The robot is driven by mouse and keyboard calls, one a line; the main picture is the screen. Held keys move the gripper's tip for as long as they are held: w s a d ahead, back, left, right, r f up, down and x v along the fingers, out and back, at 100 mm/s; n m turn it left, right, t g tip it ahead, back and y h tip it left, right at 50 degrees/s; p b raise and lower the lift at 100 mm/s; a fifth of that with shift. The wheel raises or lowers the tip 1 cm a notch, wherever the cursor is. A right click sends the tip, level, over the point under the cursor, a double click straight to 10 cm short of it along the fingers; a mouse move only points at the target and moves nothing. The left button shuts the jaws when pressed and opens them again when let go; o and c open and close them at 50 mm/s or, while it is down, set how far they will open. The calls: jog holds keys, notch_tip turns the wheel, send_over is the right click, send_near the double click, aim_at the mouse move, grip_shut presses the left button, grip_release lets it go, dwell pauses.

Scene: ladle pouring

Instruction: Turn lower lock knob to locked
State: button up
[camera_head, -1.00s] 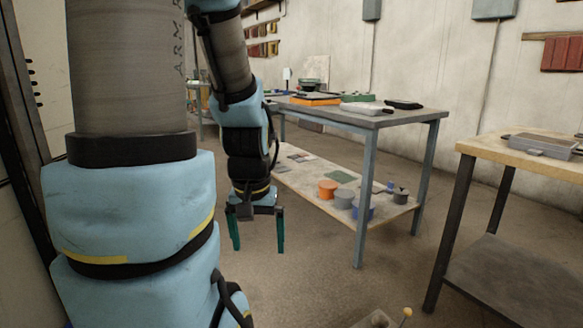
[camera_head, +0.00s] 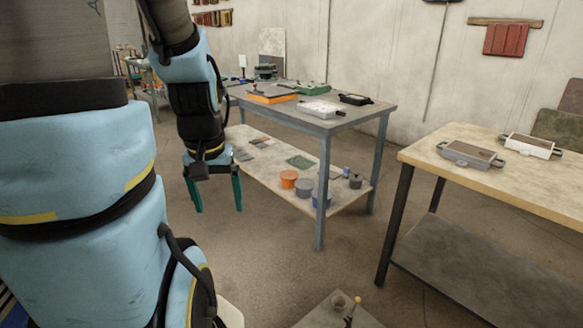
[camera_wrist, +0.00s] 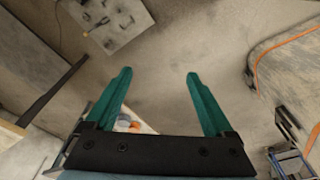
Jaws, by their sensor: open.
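My gripper (camera_head: 217,196) hangs in the air, pointing down, left of the grey-topped table. Its two green fingers are apart with nothing between them; the wrist view also shows the open gripper (camera_wrist: 159,76) over bare floor. I cannot make out a lower lock knob for certain in either view. A low grey slab (camera_head: 322,318) at the bottom edge of the head view carries a small stick with a yellow tip (camera_head: 356,302) and a small round part. The slab also shows at the top left of the wrist view (camera_wrist: 122,38), well away from my fingers.
The grey-topped table (camera_head: 372,114) holds trays and blocks; its lower shelf (camera_head: 262,172) has orange, grey and blue pots. A wooden-topped table (camera_head: 480,185) with two handled trays stands at right. The floor (camera_head: 285,260) between them is clear.

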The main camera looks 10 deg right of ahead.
jog(key=shift+c, duration=0.5)
jog(key=w+d+f+b, duration=0.3)
jog(key=d+f+b, duration=0.6)
jog(key=f, duration=0.2)
jog(key=w+d+f+n+g+b, duration=0.1)
jog(key=w+d+f+b, duration=0.2)
jog(key=d+f+b, duration=0.7)
jog(key=w+d+f+b, duration=0.3)
jog(key=d+f+b, duration=0.45)
jog(key=f, duration=0.55)
jog(key=s+d+f+n+b, duration=0.1)
jog(key=s+d+f+b, duration=0.3)
jog(key=d+f+b, duration=0.6)
jog(key=s+d+f+b, duration=0.45)
jog(key=d+f, duration=0.25)
jog(key=f, duration=0.6)
jog(key=s+d+f+n+b, duration=0.1)
jog(key=s+d+f+b, duration=0.4)
jog(key=d+f, duration=0.55)
jog(key=shift+g, duration=0.3)
jog(key=f+b, duration=0.2)
jog(key=f, duration=0.2)
jog(key=a+f+b, duration=0.1)
jog(key=f+b, duration=0.1)
jog(key=f, duration=0.1)
jog(key=f+b, duration=0.2)
jog(key=f, duration=0.2)
jog(key=shift+w+a+f, duration=0.3)
jog(key=shift+a+f, duration=0.05)
grip_shut()
